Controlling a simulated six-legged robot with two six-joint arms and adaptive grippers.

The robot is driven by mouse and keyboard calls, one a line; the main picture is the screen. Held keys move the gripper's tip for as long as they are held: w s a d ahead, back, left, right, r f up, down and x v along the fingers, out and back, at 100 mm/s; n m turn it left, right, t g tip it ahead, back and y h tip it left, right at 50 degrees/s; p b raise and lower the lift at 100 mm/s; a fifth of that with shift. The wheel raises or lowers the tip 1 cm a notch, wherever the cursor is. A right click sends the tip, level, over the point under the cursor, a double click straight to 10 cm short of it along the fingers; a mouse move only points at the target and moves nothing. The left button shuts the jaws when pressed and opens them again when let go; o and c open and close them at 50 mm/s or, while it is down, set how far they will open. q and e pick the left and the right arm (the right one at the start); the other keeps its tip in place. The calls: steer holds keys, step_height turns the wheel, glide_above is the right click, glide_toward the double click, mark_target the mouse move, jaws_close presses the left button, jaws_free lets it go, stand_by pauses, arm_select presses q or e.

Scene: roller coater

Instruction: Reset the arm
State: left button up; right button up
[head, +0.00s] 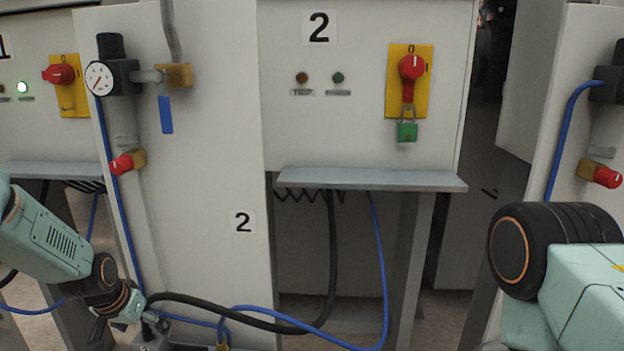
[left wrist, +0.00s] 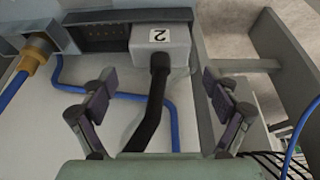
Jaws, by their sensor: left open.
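My left arm comes in from the left in the head view, reaching down to the lower left beside panel 2. My left gripper (left wrist: 160,78) is open. Its two fingers stand apart on either side of a black cable (left wrist: 155,100), which runs from a grey plug (left wrist: 161,45) labelled 2. The fingers do not appear to grip the plug or the cable. In the head view the gripper is small and partly cut off near the bottom edge. Links of my right arm show at the right of the head view; the right gripper is outside the frame.
Cabinet 2 (head: 285,110) has a red switch (head: 411,67) with a green padlock (head: 407,131). A grey ledge (head: 370,179) juts out below. A gauge (head: 99,78) and blue-handled valve (head: 166,114) are at left. A blue hose (head: 384,290) and black cable hang low.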

arm_select(q)
step_height(320, 180, up, 6)
steer(key=p, duration=0.2)
steer(key=shift+f+p, duration=0.15)
steer(key=shift+p, duration=0.25)
steer(key=shift+r, duration=0.55)
steer(key=shift+d+f, duration=0.1)
